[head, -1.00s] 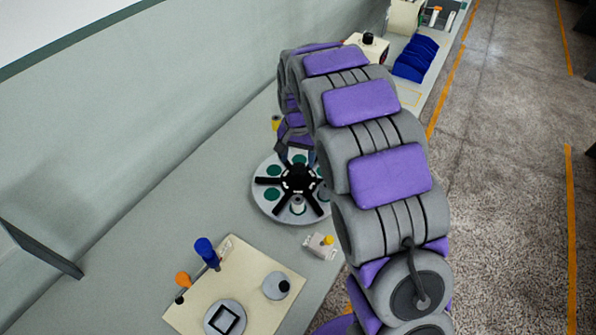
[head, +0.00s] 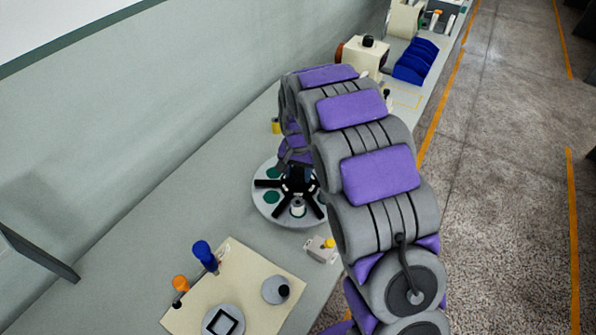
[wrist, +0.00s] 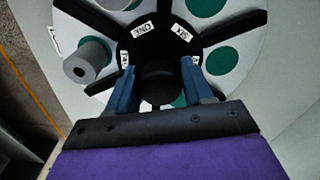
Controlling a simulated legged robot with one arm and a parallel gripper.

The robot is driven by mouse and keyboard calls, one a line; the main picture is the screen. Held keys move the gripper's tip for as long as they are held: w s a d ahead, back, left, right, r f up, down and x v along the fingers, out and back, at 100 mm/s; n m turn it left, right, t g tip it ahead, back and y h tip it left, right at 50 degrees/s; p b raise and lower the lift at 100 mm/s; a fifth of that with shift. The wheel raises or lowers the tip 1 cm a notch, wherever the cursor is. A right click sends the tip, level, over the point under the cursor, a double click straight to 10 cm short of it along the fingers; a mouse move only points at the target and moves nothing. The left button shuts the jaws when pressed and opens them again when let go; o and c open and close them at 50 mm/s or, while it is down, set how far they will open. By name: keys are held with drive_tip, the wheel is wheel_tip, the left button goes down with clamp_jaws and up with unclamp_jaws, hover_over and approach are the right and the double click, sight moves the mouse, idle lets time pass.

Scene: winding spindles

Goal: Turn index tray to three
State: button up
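The index tray (head: 268,208) is a pale round disc with green circles and a black spoked hub (head: 297,182). It lies on the bench in the head view, partly behind my arm. In the wrist view the tray (wrist: 60,20) fills the top. Its black hub has white labels; "ONE" and "SIX" are legible, others are partly hidden. A dark central knob (wrist: 158,82) stands between the two blue fingers of my gripper (wrist: 158,75). The fingers are apart, one on each side of the knob, with no clear contact. A grey spool (wrist: 88,62) sits on the tray.
A cream board (head: 240,310) with blue and orange-topped parts lies in front of the tray. A cream machine (head: 365,57) and blue rack (head: 416,60) stand at the far end. The wall borders the bench's left.

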clamp_jaws()
drive_tip(key=shift+m+p, duration=0.6)
drive_tip(key=shift+p, duration=0.15)
idle(0.4)
